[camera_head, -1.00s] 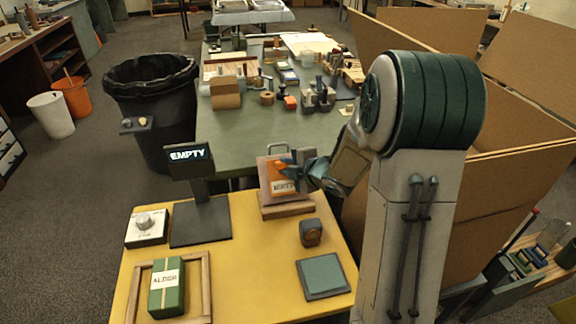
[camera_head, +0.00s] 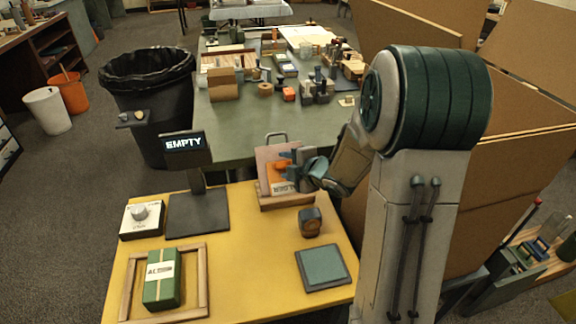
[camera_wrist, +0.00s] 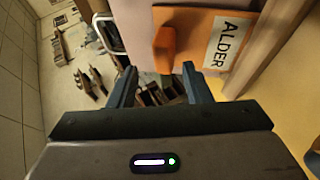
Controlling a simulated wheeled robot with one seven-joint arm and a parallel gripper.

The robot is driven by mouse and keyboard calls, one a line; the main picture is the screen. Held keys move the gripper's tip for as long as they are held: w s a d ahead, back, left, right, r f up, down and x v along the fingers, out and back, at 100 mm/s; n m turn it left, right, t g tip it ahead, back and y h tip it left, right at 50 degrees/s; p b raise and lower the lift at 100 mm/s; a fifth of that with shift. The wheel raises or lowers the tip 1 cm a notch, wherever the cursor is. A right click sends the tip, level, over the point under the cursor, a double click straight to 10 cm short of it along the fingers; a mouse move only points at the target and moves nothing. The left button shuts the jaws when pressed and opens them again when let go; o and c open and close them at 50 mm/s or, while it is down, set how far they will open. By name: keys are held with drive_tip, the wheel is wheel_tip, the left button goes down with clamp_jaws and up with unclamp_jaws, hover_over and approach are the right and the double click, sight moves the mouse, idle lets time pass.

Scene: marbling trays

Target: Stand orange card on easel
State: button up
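The orange card (camera_head: 279,170), with a white label, rests upright against the pink backboard of the easel (camera_head: 286,199). In the wrist view the orange card (camera_wrist: 198,38) shows its label reading ALDER and an orange tab that sticks out. My gripper (camera_head: 292,165) is beside the card's front and covers part of it in the head view. In the wrist view my gripper (camera_wrist: 158,72) has its two fingers apart with nothing between them. The tab lies just beyond the fingertips.
On the yellow table are a display reading EMPTY (camera_head: 184,143), a dial box (camera_head: 141,219), a green labelled block (camera_head: 163,279) in a wooden frame (camera_head: 203,283), a dark small block (camera_head: 311,222) and a green pad (camera_head: 323,268). A cluttered green table (camera_head: 230,145) stands behind.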

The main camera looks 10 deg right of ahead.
drive_tip(key=p+v, duration=0.2)
drive_tip(key=v, duration=1.2)
drive_tip(key=shift+w+r, duration=0.1)
drive_tip(key=shift+w, duration=0.05)
drive_tip(key=s+d+r+m+g+h+p, duration=0.2)
drive_tip(key=d+r+m+h+p, duration=0.25)
drive_tip(key=r+m+h, duration=0.5)
drive_tip(key=s+a+m+g+y+p, duration=0.2)
drive_tip(key=s+a+m+g, duration=0.1)
drive_tip(key=s+a+m, duration=0.2)
drive_tip(key=s+a+r+m+g+y+p, duration=0.1)
drive_tip(key=s+a+m+g+y+p, duration=0.1)
drive_tip(key=s+a+m, duration=0.3)
drive_tip(key=s+m+g, duration=0.1)
drive_tip(key=s, duration=0.3)
drive_tip(key=shift+s+r+g+p, duration=0.35)
drive_tip(key=shift+s+g, duration=0.05)
drive_tip(key=shift+m, duration=0.25)
